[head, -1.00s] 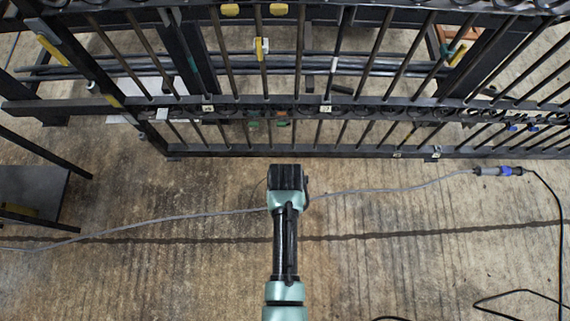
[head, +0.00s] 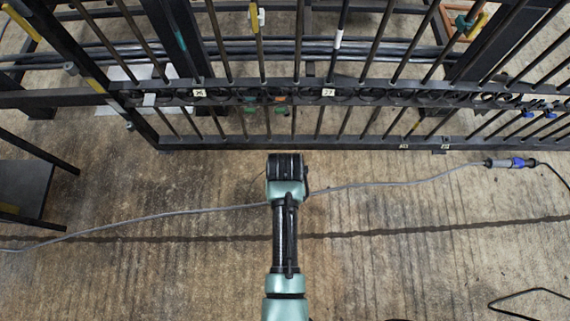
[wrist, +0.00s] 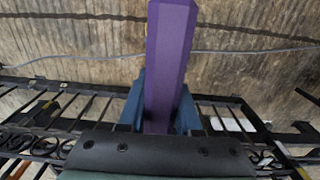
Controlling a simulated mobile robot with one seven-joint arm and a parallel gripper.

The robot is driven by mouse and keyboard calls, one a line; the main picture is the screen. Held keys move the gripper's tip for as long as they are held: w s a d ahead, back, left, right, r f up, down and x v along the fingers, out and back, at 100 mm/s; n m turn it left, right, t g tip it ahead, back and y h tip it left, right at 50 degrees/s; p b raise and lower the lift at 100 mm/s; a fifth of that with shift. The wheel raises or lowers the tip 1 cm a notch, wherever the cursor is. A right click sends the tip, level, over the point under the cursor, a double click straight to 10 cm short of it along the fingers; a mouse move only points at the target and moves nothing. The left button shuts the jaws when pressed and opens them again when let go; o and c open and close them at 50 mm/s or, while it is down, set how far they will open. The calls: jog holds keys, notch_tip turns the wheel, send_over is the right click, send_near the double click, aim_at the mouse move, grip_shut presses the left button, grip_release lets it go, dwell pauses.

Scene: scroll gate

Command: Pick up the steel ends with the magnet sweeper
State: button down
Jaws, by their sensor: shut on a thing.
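A long purple bar, perhaps the handle of the magnet sweeper (wrist: 170,45), runs up the middle of the wrist view. My gripper (wrist: 162,105) is shut on it, with one blue finger on each side. In the head view my arm reaches forward over the floor and hides the gripper and the bar. I cannot make out any steel ends on the bare floor.
A black scroll gate (head: 300,95) stands across the far side. A grey cable (head: 160,216) crosses the floor under my arm to a blue and grey connector (head: 512,162) at right. A dark stand (head: 25,190) is at left. The floor beside my arm is mostly clear.

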jog(key=shift+w+f+b, duration=0.2)
jog(key=shift+f+b, duration=1.05)
jog(key=shift+b, duration=0.15)
jog(key=shift+w+f+b, duration=0.25)
jog(key=shift+f+b, duration=0.95)
jog(key=shift+b, duration=0.2)
jog(key=shift+w+f+b, duration=0.2)
jog(key=shift+f+b, duration=1.05)
jog(key=shift+b, duration=0.15)
jog(key=shift+f, duration=0.2)
notch_tip(320, 180, down, 7)
jog(key=b, duration=0.8)
jog(key=shift+f+b, duration=0.2)
jog(key=shift+b, duration=0.2)
jog(key=shift+r, duration=0.2)
notch_tip(320, 180, up, 7)
jog(key=p, duration=0.8)
jog(key=shift+f, duration=0.15)
jog(key=shift+p, duration=0.3)
